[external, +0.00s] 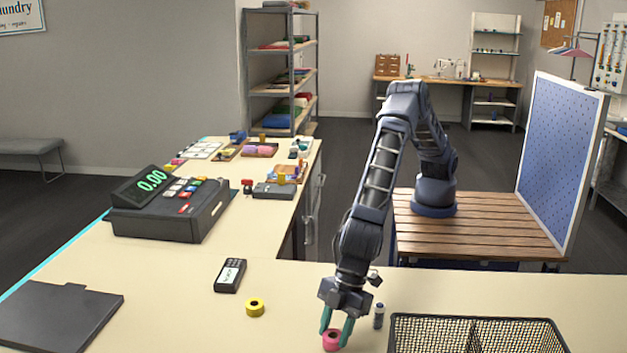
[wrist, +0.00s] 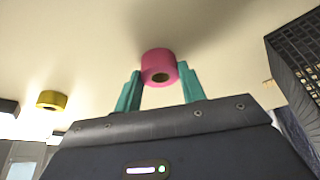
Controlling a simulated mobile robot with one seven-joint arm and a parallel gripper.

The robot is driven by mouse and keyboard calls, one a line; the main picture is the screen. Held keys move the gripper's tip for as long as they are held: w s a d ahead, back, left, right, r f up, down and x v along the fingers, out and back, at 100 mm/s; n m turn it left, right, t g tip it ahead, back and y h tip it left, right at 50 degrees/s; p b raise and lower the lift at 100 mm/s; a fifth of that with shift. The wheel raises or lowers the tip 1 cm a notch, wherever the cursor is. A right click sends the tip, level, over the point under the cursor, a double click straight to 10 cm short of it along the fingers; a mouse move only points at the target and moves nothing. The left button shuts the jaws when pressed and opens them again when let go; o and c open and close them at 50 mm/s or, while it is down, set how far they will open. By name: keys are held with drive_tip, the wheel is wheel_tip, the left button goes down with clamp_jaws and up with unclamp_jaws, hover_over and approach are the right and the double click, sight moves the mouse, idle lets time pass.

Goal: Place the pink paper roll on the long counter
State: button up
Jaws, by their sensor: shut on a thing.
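The pink paper roll (external: 332,341) is at the front of the long counter (external: 180,290), low at its surface; I cannot tell whether it touches the counter. My gripper (external: 337,330) points down over it, with its teal fingers on either side. In the wrist view the pink roll (wrist: 159,68) sits between the tips of my gripper (wrist: 160,85), its hollow core showing. The gripper is shut on the roll.
A yellow roll (external: 255,307) and a card reader (external: 230,275) lie to the left. A small dark bottle (external: 379,316) stands close right of my gripper, and a black wire basket (external: 475,318) is further right. A cash register (external: 170,205) stands further back.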

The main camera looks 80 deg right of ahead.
drive_tip(key=shift+f, duration=0.2)
drive_tip(key=shift+f, duration=0.15)
drive_tip(key=o, duration=1)
drive_tip(key=shift+c, duration=0.2)
drive_tip(key=v, duration=1.2)
